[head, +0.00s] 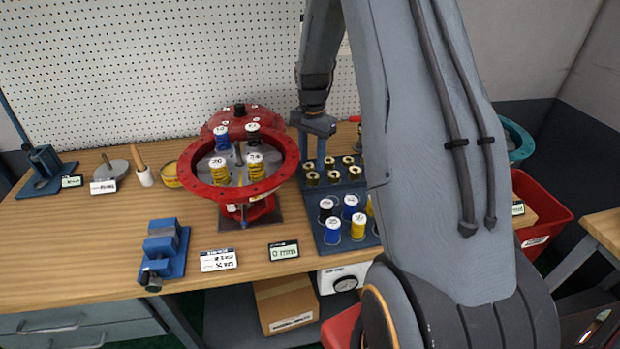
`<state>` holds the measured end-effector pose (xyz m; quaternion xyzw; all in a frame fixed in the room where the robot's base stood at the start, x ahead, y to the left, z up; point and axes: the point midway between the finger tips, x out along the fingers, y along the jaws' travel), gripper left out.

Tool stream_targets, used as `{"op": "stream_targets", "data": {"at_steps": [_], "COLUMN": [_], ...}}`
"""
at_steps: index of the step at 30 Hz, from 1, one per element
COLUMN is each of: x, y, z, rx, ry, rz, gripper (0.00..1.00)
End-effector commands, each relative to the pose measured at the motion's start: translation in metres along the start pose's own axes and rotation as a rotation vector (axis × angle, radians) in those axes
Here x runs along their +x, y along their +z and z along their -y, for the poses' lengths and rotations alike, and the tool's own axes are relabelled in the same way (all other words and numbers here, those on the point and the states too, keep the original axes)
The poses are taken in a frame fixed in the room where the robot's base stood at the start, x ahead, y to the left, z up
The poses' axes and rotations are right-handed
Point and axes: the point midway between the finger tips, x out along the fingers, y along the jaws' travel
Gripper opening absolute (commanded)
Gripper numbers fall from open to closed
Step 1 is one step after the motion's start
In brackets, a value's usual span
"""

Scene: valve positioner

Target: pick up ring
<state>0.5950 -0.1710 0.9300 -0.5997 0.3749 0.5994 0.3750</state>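My gripper (313,152) points down over the back of a dark blue tray (320,240), right of the red housing. Its two fingers stand apart, and I see nothing between them. Several small brass, ring-like pieces (312,178) with dark centres sit in the tray's back part, just below and right of the fingertips. I cannot tell which piece is the named ring, nor whether a fingertip touches one. My arm hides the tray's right side.
A red round housing (282,178) holding blue and yellow springs stands close left of my gripper. Blue, yellow and white-topped springs (333,230) stand in the tray's front. A blue vise (162,250) is front left. A teal ring-shaped part (520,140) and red bin (540,205) are right.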

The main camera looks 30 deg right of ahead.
Motion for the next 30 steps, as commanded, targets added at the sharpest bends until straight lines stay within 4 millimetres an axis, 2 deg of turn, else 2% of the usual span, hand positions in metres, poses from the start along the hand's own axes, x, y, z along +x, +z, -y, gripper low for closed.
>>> {"op": "stream_targets", "data": {"at_steps": [5, 15, 26, 30], "x": [0.013, 0.051, 0.06, 0.059], "y": [-0.002, -0.001, -0.001, -0.001], "z": [-0.003, 0.0, 0.002, 0.002], "rx": [0.005, 0.002, 0.0, 0.0], "ry": [0.002, 0.002, 0.0, 0.0], "rz": [0.001, 0.002, 0.0, 0.0], "gripper": [0.39, 0.39, 0.39, 0.17]}}
